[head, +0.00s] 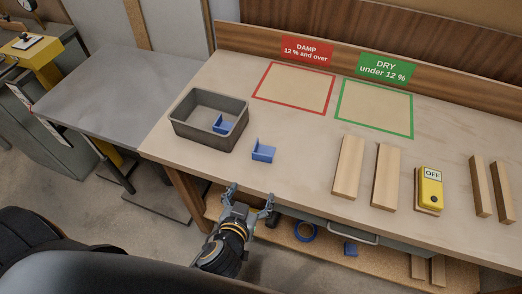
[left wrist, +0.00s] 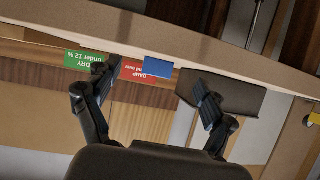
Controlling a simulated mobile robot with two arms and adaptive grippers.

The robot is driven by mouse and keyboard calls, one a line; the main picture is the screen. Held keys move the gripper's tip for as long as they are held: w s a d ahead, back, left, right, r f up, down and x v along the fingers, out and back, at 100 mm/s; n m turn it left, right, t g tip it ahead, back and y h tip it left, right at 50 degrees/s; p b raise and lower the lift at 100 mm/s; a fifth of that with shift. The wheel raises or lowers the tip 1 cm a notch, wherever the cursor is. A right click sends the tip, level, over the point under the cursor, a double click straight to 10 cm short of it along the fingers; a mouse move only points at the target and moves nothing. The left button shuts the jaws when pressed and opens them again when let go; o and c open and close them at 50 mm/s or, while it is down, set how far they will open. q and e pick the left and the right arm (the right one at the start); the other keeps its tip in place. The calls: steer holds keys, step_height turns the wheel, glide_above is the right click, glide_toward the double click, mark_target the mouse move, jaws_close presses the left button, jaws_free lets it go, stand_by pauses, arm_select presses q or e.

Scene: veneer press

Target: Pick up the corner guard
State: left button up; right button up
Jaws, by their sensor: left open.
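A blue L-shaped corner guard (head: 263,151) stands on the workbench, just right of the grey bin. A similar blue guard (head: 222,124) lies inside the bin, and a blue piece (head: 350,249) sits on the lower shelf. My left gripper (head: 252,196) is open and empty at the bench's front edge, short of the guard on the bench and apart from it. In the left wrist view, which is upside down, a blue guard (left wrist: 158,67) shows between the open fingers, farther off. My right gripper is not in view.
The grey bin (head: 182,131) stands at the bench's left end. Wooden strips (head: 347,168) and a yellow meter (head: 430,188) reading OFF lie to the right. Red (head: 257,98) and green (head: 338,113) outlined areas at the back are empty.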

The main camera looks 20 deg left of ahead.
mark_target(261, 157)
arm_select(q)
steer(key=shift+n+t, duration=0.3)
steer(key=w, duration=0.2)
steer(key=w+p, duration=0.1)
steer(key=w, duration=0.2)
steer(key=w+r+p, duration=0.1)
steer(key=w, duration=0.1)
steer(key=shift+w+a, duration=0.35)
steer(key=shift+w, duration=0.05)
steer(key=shift+w+f, duration=0.15)
steer(key=shift+w, duration=0.05)
steer(key=shift+w+p, duration=0.45)
steer(key=shift+w, duration=0.05)
steer(key=p+x, duration=0.1)
steer(key=x, duration=0.2)
steer(key=shift+w+a, duration=0.15)
steer(key=shift+w+f, duration=0.15)
steer(key=shift+w, duration=0.2)
steer(key=c, duration=0.9)
